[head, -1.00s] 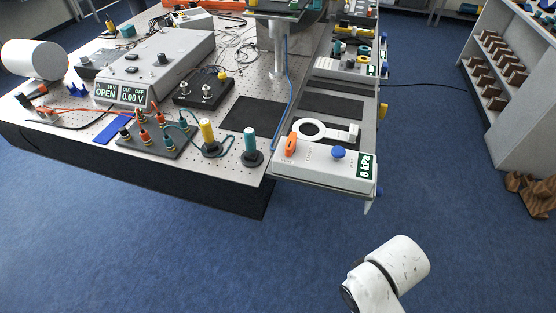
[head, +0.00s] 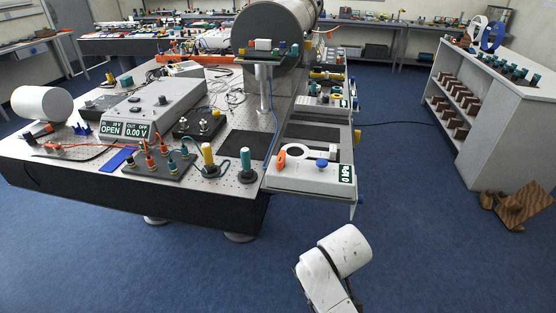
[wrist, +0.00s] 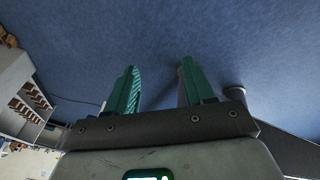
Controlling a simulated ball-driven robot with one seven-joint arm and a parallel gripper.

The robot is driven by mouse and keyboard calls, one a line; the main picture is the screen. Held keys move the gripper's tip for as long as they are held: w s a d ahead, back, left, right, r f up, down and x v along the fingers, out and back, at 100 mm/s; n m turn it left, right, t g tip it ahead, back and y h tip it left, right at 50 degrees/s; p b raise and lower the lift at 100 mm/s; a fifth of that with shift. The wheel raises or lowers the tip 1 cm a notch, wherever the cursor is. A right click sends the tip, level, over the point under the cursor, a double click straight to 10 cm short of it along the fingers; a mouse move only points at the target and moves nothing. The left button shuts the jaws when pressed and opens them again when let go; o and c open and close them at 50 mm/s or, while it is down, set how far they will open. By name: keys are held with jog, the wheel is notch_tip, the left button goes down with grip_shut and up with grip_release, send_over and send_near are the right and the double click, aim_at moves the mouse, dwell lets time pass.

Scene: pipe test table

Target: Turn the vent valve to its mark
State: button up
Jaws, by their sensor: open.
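A white box (head: 308,179) with a dark display reading 0 kPa (head: 346,174) is on the near right corner of the table in the head view. An orange handle (head: 282,159), a white ring-shaped part (head: 298,151) and a blue knob (head: 322,163) are on its top. I cannot tell which of these is the vent valve, and no mark can be made out. My gripper (wrist: 158,64) shows only in the wrist view. Its two teal fingers are apart, with nothing between them, above blue floor.
A grey perforated table (head: 225,185) carries a power supply box (head: 155,108), a yellow post (head: 208,155), a teal post (head: 246,160) and cables. A white shelf unit (head: 500,120) stands at the right, with brown blocks (head: 515,207) on the floor. The blue floor before the table is clear.

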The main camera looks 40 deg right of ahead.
jog(key=w+d+r+m+h+b, duration=0.15)
jog(key=w+d+r, duration=0.3)
jog(key=w, duration=0.45)
jog(key=m+t+y+b, duration=0.1)
jog(key=m+b, duration=0.3)
jog(key=m, duration=0.1)
send_near(281, 156)
jog(key=shift+n, duration=0.25)
jog(key=p+x, duration=0.1)
jog(key=x, duration=0.7)
jog(key=shift+d+f+p, duration=0.15)
jog(key=shift+f+p, duration=0.15)
jog(key=shift+c, duration=0.4)
grip_shut()
